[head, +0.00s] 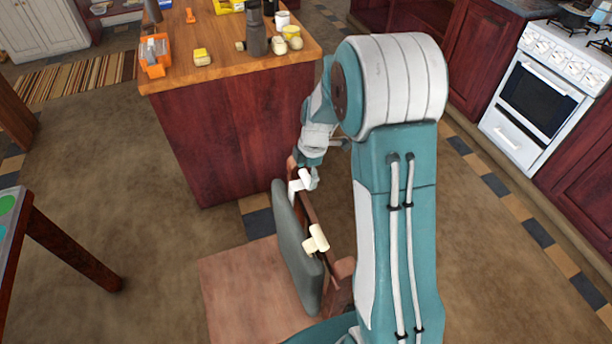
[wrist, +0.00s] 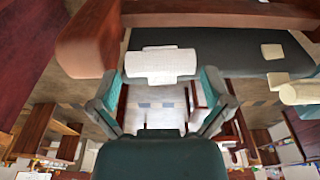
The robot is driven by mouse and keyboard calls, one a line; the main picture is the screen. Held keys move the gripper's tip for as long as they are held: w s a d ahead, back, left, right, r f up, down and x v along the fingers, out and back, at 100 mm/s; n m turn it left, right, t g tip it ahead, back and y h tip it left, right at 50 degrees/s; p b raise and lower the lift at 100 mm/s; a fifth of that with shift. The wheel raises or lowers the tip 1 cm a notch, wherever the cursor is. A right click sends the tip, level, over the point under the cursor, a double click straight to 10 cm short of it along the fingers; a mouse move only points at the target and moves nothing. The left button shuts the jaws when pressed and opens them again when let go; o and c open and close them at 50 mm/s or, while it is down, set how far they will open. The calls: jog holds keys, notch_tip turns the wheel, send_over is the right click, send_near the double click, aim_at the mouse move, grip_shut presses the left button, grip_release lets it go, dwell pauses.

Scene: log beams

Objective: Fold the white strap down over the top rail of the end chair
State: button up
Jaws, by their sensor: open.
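The end chair has a dark grey-green padded back (head: 296,245) and a brown wooden frame. The white strap (head: 300,183) lies across the top of the back at its far end. In the wrist view the strap (wrist: 160,64) is a ribbed white piece across the dark pad (wrist: 225,42). My gripper (head: 313,180) is beside this strap. In the wrist view my gripper (wrist: 160,80) is open, its two fingers apart on either side of the strap's lower edge. I cannot tell whether they touch it. The strap's far side is partly hidden.
A cream strap (head: 317,239) sits farther along the same chair back, also at the right of the wrist view (wrist: 300,92). A wooden-topped island (head: 225,75) with jars and containers stands behind the chair. A white stove (head: 540,100) is at right.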

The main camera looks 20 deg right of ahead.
jog(key=shift+d+r, duration=0.2)
jog(key=shift+r, duration=1.05)
jog(key=shift+d+r, duration=0.15)
jog(key=shift+r, duration=1.05)
jog(key=r, duration=0.5)
jog(key=d+r, duration=0.1)
jog(key=r, duration=0.1)
jog(key=shift+w+r, duration=0.1)
jog(key=shift+r, duration=0.25)
jog(key=s+a+r+m+t+h, duration=0.1)
jog(key=s+a+r+m+t, duration=0.25)
jog(key=s+r+m, duration=0.75)
jog(key=s+a+m, duration=0.1)
jog(key=s+m, duration=0.1)
jog(key=s, duration=0.2)
jog(key=s+a+m+t, duration=0.1)
jog(key=s+m, duration=0.2)
jog(key=s, duration=0.1)
jog(key=s+a+m+t, duration=0.1)
jog(key=s+m, duration=0.1)
jog(key=s, duration=0.2)
jog(key=shift+s+f+h, duration=0.3)
jog(key=shift+s+f, duration=0.05)
